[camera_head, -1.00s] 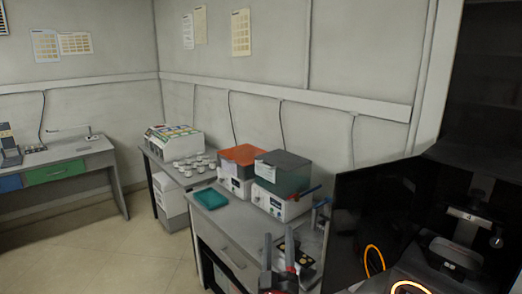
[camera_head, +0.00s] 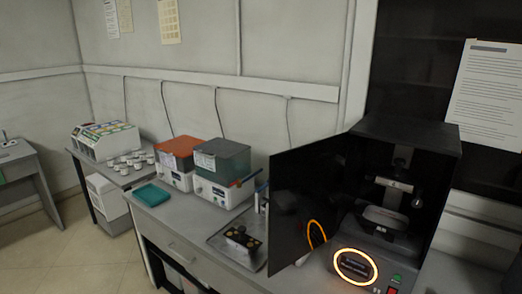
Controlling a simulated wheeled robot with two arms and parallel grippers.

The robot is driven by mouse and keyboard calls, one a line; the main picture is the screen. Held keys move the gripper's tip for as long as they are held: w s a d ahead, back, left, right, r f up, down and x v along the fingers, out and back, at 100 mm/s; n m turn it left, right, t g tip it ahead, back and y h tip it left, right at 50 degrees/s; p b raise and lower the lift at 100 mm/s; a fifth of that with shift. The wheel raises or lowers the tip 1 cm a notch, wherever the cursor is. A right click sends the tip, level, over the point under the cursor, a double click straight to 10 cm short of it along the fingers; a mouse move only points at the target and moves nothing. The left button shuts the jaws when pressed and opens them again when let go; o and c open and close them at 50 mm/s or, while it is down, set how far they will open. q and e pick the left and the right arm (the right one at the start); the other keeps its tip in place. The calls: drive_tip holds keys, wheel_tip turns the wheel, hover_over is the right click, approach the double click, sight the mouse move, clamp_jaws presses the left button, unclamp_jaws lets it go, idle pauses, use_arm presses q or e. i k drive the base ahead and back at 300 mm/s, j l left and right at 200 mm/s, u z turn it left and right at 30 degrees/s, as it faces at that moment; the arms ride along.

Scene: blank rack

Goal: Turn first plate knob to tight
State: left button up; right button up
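A black machine (camera_head: 408,141) stands at the right with its dark door (camera_head: 305,195) swung open to the left. Inside it, a light metal bracket (camera_head: 394,184) sits on an upright column, above a grey tray-like part (camera_head: 385,218). A small knob-like piece (camera_head: 417,203) shows at the bracket's right; it is too small to tell how it is turned or whether it is the first plate knob. Neither of my grippers is in view.
An orange-lit ring (camera_head: 355,266) is on the machine's front, and the door reflects it. Left of the door are a metal tray (camera_head: 222,241) with a dark block (camera_head: 241,240), two boxy devices (camera_head: 221,172) (camera_head: 175,162) and a teal tray (camera_head: 152,195).

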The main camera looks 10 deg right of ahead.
sight(417, 202)
drive_tip(key=z, duration=1.4)
